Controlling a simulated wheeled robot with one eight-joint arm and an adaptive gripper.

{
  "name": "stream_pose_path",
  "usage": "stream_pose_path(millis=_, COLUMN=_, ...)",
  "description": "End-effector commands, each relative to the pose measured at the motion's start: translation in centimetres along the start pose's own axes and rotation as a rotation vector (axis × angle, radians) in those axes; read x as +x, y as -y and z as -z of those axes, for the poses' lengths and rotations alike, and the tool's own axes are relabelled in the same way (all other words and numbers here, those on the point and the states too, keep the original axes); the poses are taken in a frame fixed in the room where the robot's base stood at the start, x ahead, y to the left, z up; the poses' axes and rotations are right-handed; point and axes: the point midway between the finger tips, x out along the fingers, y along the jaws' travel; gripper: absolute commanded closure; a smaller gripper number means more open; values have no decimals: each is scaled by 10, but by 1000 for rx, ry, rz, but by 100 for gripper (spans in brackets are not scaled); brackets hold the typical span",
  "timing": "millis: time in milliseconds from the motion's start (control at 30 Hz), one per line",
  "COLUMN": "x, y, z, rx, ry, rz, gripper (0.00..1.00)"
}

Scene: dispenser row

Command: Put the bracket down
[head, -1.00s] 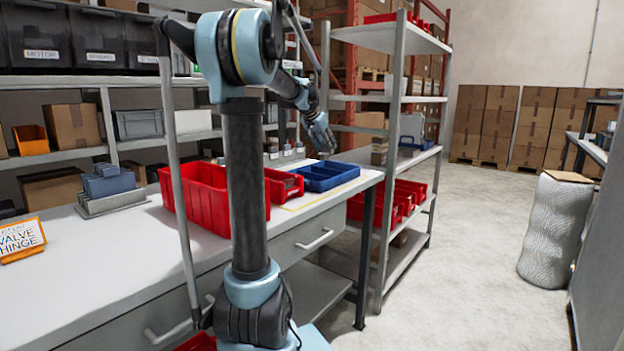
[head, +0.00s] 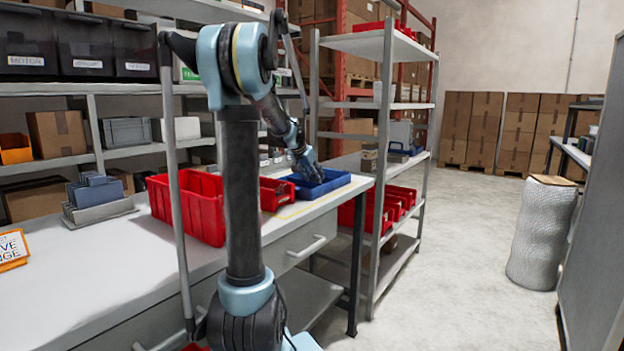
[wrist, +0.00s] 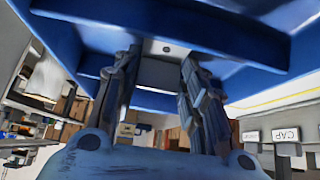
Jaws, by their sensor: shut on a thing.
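My gripper (head: 313,175) is low at the blue tray (head: 345,186) at the end of the workbench. In the wrist view my gripper (wrist: 165,95) has both fingers closed around a light grey piece with a small dark hole, which looks like the bracket (wrist: 163,73). The blue tray also fills the top of the wrist view (wrist: 90,12), with its walls and dividers close around the piece. In the head view the bracket is hidden by the gripper. I cannot tell whether it touches the tray floor.
Red bins (head: 196,208) stand on the workbench (head: 110,262) left of the tray. A grey stepped holder (head: 98,200) sits farther left. A metal shelf rack (head: 385,105) stands just beyond the bench end. Floor to the right is open, with a wrapped column (head: 540,235) there.

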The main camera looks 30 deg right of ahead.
Motion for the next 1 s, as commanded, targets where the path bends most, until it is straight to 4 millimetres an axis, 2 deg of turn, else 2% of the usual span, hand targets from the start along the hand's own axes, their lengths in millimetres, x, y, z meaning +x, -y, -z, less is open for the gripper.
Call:
stream_pose_path(millis=167, x=0, y=0, z=0, rx=0, ry=0, rz=0, gripper=86)
stream_pose_path(millis=200, x=0, y=0, z=0, rx=0, ry=0, rz=0, gripper=57)
stream_pose_path(millis=267, x=0, y=0, z=0, rx=0, ry=0, rz=0, gripper=43)
stream_pose_path(millis=300, x=0, y=0, z=0, rx=0, ry=0, rz=0, gripper=41)
stream_pose_path(millis=733, x=-6, y=-1, z=0, rx=0, ry=0, rz=0, gripper=41)
stream_pose_path(millis=867, x=-21, y=-1, z=0, rx=0, ry=0, rz=-1, gripper=41)
stream_pose_path(millis=1000, x=-45, y=-1, z=0, rx=1, ry=1, rz=-1, gripper=41)
